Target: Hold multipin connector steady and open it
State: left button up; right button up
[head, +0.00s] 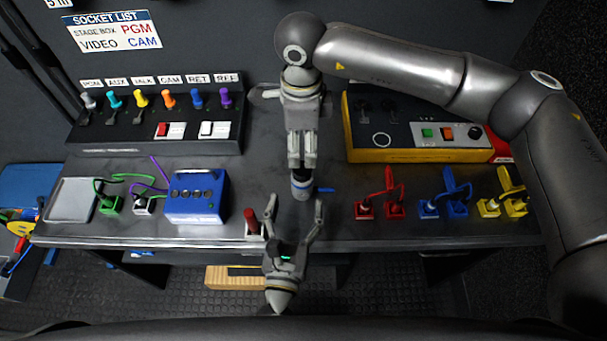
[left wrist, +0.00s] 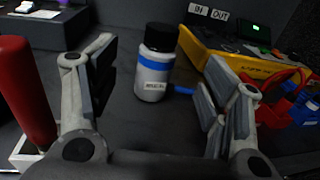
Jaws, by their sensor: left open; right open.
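The multipin connector (head: 301,187) stands upright on the table, a grey cylinder with a blue band. The left wrist view shows its black cap and a small label on the body (left wrist: 152,84). My left gripper (head: 295,203) is open and empty on the near side of it. In the left wrist view the connector stands ahead, between the spread fingers (left wrist: 157,80) in the picture, with no contact visible. My right gripper (head: 301,162) is open, pointing down just above the connector's top. Whether its fingers touch the cap I cannot tell.
A red handle on a white base (head: 252,223) stands close left of my left gripper. A blue box (head: 196,197) with cables is further left. Red (head: 379,206), blue (head: 449,204) and yellow (head: 503,205) plugs stand right. A yellow-edged panel (head: 415,154) lies behind.

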aim_at(301, 181)
pick_arm(q)
jog(key=w, duration=0.3)
jog(key=w+d, duration=0.1)
jog(key=w, duration=0.5)
jog(key=shift+w+d, duration=0.15)
jog(key=shift+d, duration=0.1)
jog(key=c, duration=1.4)
jog(key=o, duration=1.3)
jog(key=shift+o, duration=0.2)
